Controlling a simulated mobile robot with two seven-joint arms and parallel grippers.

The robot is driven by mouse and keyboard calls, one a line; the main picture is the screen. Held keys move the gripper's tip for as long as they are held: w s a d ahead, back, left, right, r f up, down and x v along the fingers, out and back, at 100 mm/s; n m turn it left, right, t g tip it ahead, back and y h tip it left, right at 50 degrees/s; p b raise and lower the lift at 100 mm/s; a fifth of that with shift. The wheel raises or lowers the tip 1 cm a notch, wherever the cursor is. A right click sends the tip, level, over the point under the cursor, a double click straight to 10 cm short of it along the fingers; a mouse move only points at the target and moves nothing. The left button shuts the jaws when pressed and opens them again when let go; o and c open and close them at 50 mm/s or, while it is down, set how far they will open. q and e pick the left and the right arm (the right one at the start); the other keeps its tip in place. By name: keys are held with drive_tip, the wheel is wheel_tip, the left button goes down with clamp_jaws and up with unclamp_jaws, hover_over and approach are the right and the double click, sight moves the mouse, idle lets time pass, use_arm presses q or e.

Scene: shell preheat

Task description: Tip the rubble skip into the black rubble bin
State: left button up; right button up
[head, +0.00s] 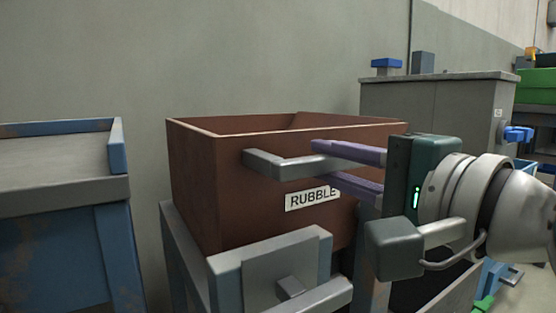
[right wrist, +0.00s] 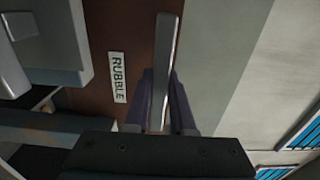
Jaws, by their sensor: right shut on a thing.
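The rubble skip (head: 225,190) is an open brown box with a white RUBBLE label, sitting level on a blue-grey stand. A grey bar handle (head: 280,165) sticks out from its front. My right gripper (head: 320,162) reaches in from the right, its purple fingers shut on the handle. In the right wrist view the fingers (right wrist: 163,88) straddle the handle (right wrist: 166,45), beside the skip's brown face (right wrist: 125,30). A dark open container (head: 425,290), perhaps the black rubble bin, shows partly below my right gripper, mostly hidden. The skip's inside is hidden. My left gripper is out of view.
A grey plate with a lever (head: 270,265) is on the front of the stand. A blue workbench (head: 60,190) stands at left, with a gap before the skip. A grey cabinet (head: 430,105) stands behind right, and a green crate (head: 537,87) lies at far right.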

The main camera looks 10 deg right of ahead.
clamp_jaws()
idle(1.0)
drive_tip(key=shift+d+r+p, duration=0.1)
drive_tip(key=shift+r+p, duration=0.1)
drive_tip(key=shift+p, duration=0.15)
